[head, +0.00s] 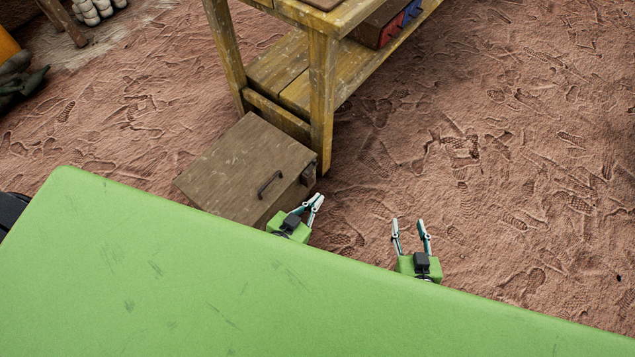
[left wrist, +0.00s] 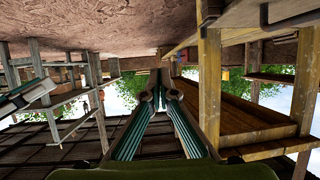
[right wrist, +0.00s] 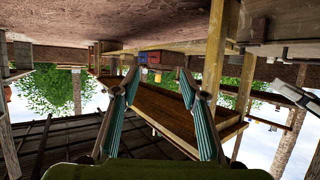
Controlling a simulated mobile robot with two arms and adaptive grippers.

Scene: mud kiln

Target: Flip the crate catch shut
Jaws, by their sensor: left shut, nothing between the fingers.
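The brown wooden crate (head: 228,165) sits on the ground beside the wooden bench, with a dark handle (head: 270,184) on top. A small darker part (head: 308,174) shows at its right end; I cannot tell whether it is the catch, or how the catch stands. My left gripper (head: 316,200) is shut and empty, just in front of the crate's near right corner. I cannot tell whether it touches. Its fingertips meet in the left wrist view (left wrist: 158,74), with the crate (left wrist: 292,12) at upper right. My right gripper (head: 409,222) is open and empty, further right.
The wooden bench (head: 322,105) stands behind the crate, its leg close to the crate's right end. Red and blue items (head: 400,24) lie on its lower shelf. My green body covers the foreground. The reddish ground (head: 510,170) to the right is free.

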